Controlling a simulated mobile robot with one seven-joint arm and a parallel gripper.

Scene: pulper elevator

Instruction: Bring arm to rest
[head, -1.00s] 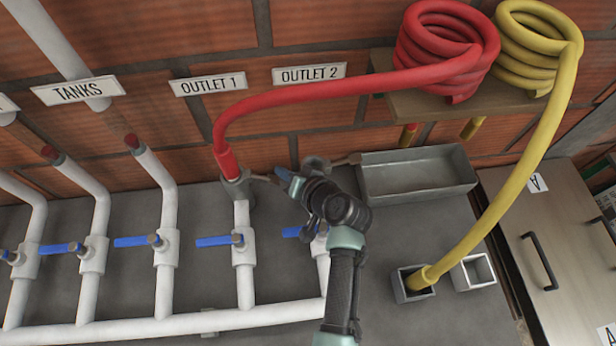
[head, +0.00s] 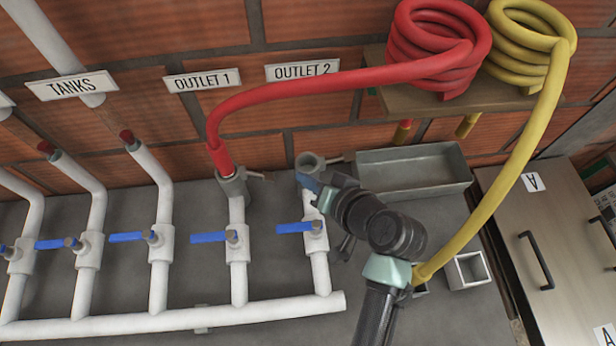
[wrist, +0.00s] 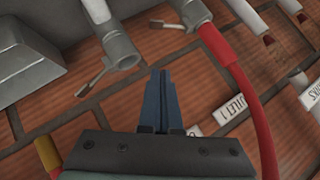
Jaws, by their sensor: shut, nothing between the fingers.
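My gripper (wrist: 159,100) shows in the wrist view as two dark blue fingers close together, with nothing held. In the head view my arm comes up from the bottom right, and its blue fingertips (head: 312,184) are near the outlet 2 pipe. The fingers partly overlap that pipe's upper part, and I cannot tell whether they touch it. The open grey outlet 2 fitting (head: 309,163) is just beyond them. The red hose (head: 300,91) sits in the outlet 1 fitting (head: 233,183). The yellow hose (head: 497,188) runs down behind my arm; its lower end is partly hidden.
Several white pipes with blue valve handles (head: 209,238) stand on the left. A grey metal tray (head: 413,172) sits at the wall. A square socket (head: 468,270) is right of my arm. A cabinet (head: 535,235) stands at the right. Hose coils rest on a shelf (head: 400,101).

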